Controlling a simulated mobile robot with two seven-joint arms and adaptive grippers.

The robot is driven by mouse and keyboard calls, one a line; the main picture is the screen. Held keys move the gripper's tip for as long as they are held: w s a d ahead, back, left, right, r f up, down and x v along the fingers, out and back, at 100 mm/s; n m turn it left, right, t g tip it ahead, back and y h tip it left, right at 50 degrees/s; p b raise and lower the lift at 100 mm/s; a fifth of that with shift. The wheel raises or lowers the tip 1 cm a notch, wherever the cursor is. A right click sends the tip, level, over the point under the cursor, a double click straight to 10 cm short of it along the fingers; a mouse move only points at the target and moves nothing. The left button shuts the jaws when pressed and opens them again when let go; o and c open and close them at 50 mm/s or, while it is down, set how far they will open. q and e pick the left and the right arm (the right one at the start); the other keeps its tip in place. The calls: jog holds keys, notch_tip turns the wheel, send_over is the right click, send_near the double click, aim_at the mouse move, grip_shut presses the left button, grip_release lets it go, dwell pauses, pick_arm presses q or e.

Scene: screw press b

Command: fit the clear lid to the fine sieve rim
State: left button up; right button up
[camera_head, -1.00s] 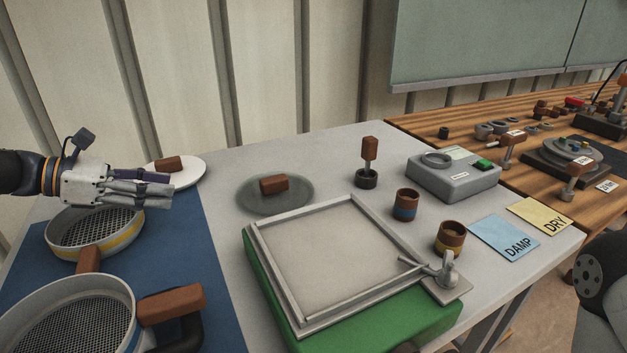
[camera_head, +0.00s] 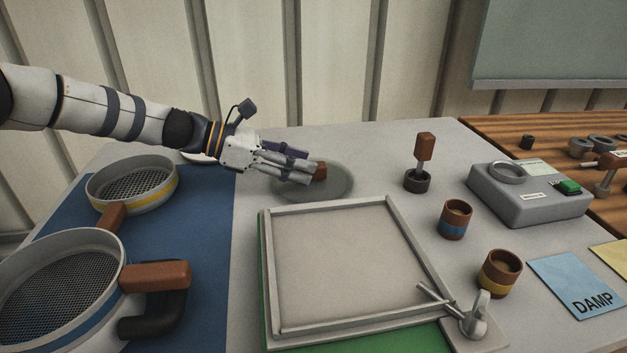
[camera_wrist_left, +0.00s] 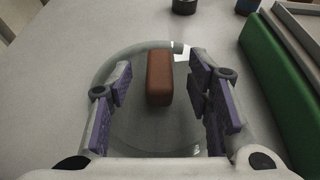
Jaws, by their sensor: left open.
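The clear lid (camera_head: 340,188) is a round see-through disc lying flat on the grey table, with a brown block handle (camera_head: 320,171) on top. My left gripper (camera_head: 300,170) is open over the lid. In the left wrist view the handle (camera_wrist_left: 159,78) stands between the spread fingers of the gripper (camera_wrist_left: 163,95), apart from both. The fine sieve cannot be told for certain from the pictures: a yellow-banded sieve (camera_head: 153,195) stands on the blue mat at left, and a larger blue-banded sieve (camera_head: 118,308) stands nearer. Both are open on top. My right gripper is out of view.
A square frame (camera_head: 378,336) on a green base fills the middle front. A brown-handled tool (camera_head: 424,150), two small cups (camera_head: 455,219) and a grey device (camera_head: 530,205) stand to the right.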

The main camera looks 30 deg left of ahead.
pick_arm(q)
jog(key=shift+x, duration=0.85)
jog(key=shift+s+a, duration=0.1)
jog(key=shift+c, duration=0.2)
grip_shut()
